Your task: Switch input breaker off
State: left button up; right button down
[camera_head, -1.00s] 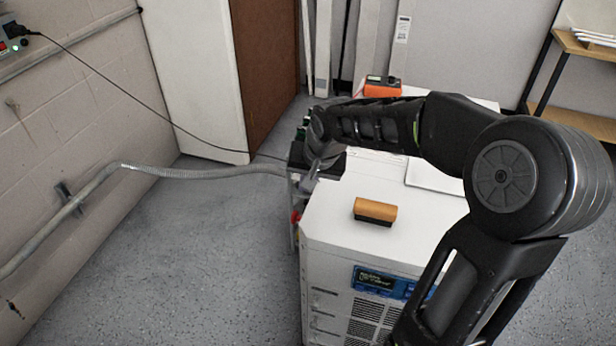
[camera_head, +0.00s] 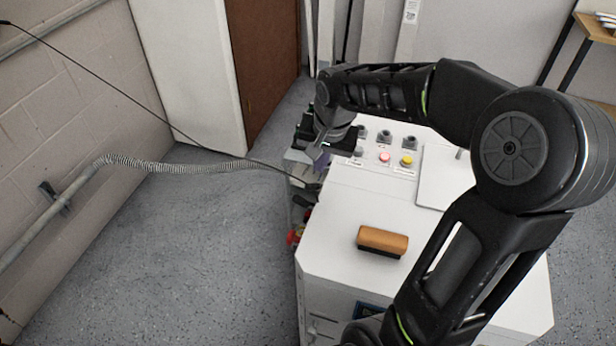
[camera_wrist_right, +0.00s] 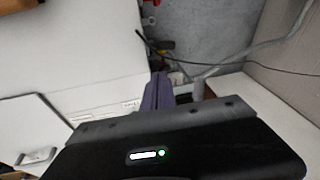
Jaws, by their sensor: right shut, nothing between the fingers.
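I cannot make out which part is the input breaker. My right gripper (camera_head: 321,164) is over the cabinet's far left edge, beside dark fittings. Its purple fingers (camera_wrist_right: 158,92) are together and empty in the right wrist view, pointing toward the cabinet's edge. My arm hides part of the panel. My left gripper is not in view.
A brown-topped brush (camera_head: 382,240) lies on the cabinet top. A grey corrugated conduit (camera_head: 170,165) and a black cable (camera_head: 120,90) run from the wall to the cabinet's left side. Red fittings (camera_head: 294,237) show low on that side. The floor at left is clear.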

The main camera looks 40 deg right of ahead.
send_over(305, 201)
jog(key=s+d, duration=0.2)
notch_tip(305, 201, down, 10)
jog(key=shift+w+a+f+p, duration=0.25)
jog(key=shift+w+a+f, duration=0.1)
jog(key=shift+f, duration=0.15)
jog(key=shift+w+a+f+p, duration=0.2)
jog(key=shift+w+a+f, duration=0.1)
jog(key=shift+f, duration=0.15)
jog(key=shift+w+a+f, duration=0.15)
jog(key=shift+a+f, duration=0.1)
jog(key=shift+f, duration=0.3)
jog(key=shift+w+a+f+g+b, duration=0.1)
jog(key=shift+w+a+g+b, duration=0.15)
jog(key=shift+b, duration=0.25)
